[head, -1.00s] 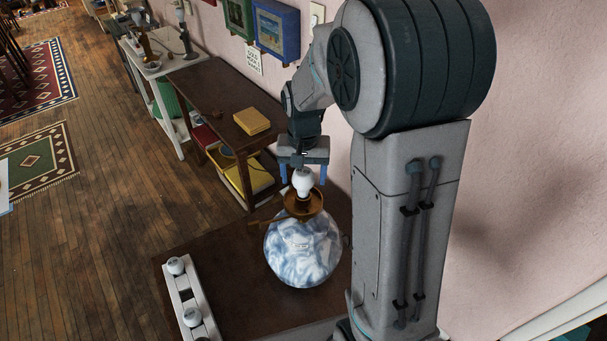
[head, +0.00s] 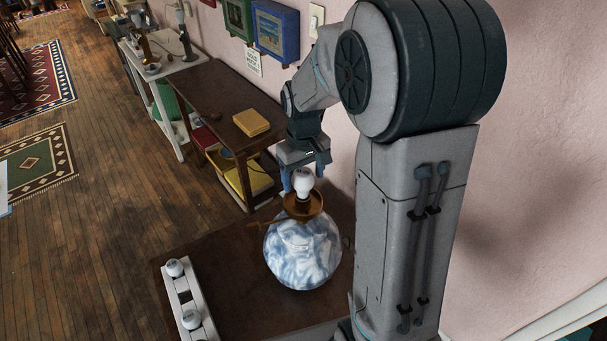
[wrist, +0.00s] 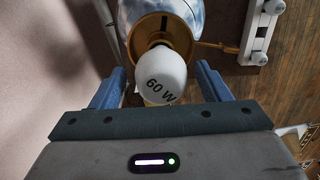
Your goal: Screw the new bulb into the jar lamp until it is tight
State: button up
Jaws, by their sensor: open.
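The jar lamp (head: 302,250) is a round blue-and-white marbled jar on a dark brown table. On top it has a brass cap (head: 303,206). A white bulb (head: 303,182) stands upright in the brass cap, and in the wrist view the bulb (wrist: 162,77) reads "60 W". My gripper (head: 304,172) is open around the top of the bulb, with a blue finger on each side. In the wrist view the fingers of my gripper (wrist: 158,85) stand clear of the bulb. The bulb's threaded base is hidden, so I cannot tell how deep it sits.
The pink wall is close on the right. The dark table (head: 225,275) is bare between rack and lamp.

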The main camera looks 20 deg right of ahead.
jog(key=c, duration=1.4)
jog(key=m, duration=0.9)
jog(key=shift+m, duration=0.3)
jog(key=m, duration=0.4)
jog(key=shift+w, duration=0.1)
jog(key=shift+m+p, duration=0.65)
jog(key=shift+m, duration=2.05)
jog(key=o, duration=1.9)
jog(key=shift+o, duration=0.2)
